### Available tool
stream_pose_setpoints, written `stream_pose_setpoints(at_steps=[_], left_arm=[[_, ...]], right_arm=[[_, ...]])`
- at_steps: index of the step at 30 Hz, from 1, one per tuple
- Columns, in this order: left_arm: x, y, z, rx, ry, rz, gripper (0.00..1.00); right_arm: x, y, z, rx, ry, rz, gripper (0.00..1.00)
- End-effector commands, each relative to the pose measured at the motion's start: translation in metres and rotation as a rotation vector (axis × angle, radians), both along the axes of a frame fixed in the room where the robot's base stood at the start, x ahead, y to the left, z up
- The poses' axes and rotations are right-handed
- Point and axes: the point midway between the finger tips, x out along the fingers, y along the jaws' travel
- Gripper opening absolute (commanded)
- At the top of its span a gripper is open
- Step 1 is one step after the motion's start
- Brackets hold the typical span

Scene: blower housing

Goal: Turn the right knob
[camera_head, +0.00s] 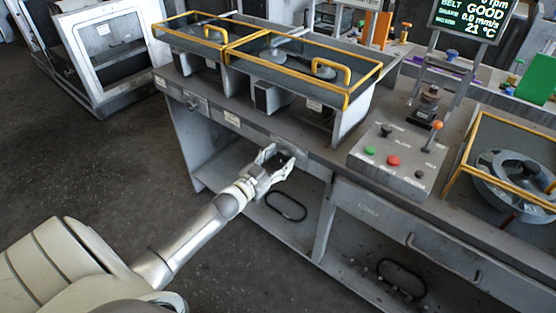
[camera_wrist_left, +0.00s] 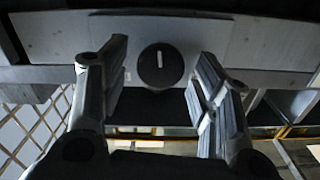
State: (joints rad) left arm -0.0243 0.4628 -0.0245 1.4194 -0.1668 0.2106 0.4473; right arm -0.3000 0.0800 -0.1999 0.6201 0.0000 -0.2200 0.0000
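The knob (camera_wrist_left: 160,66) is round and black with a short white mark that stands about upright in the left wrist view. It sits on a light grey panel (camera_wrist_left: 200,38). In the head view, a dark round shape, the knob (camera_head: 284,158), shows at the bench's front edge between my fingers. My left gripper (camera_head: 277,159) is open there, and the left wrist view shows its fingers (camera_wrist_left: 162,58) on either side of the knob with gaps on both sides. My right gripper is not in view.
Another small dark knob (camera_head: 191,106) is on the bench front further left. Yellow-framed covers (camera_head: 290,62) stand above the bench. A control box (camera_head: 395,160) with green and red buttons and an orange-tipped lever lies to the right. The floor (camera_head: 90,160) at left is clear.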

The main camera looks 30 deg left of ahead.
Motion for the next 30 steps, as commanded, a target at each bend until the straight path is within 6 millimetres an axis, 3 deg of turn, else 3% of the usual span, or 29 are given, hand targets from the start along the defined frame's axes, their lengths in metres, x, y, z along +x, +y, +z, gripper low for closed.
stream_pose_setpoints(at_steps=[9,14,30], left_arm=[[-0.001,0.000,0.000,0.000,0.000,0.000,0.59],[-0.013,0.001,-0.001,0.000,0.002,0.000,0.59],[-0.098,0.007,-0.001,-0.001,0.002,0.000,0.59]], right_arm=[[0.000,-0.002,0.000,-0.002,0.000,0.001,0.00],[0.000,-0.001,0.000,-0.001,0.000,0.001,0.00],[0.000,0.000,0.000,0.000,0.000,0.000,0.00]])
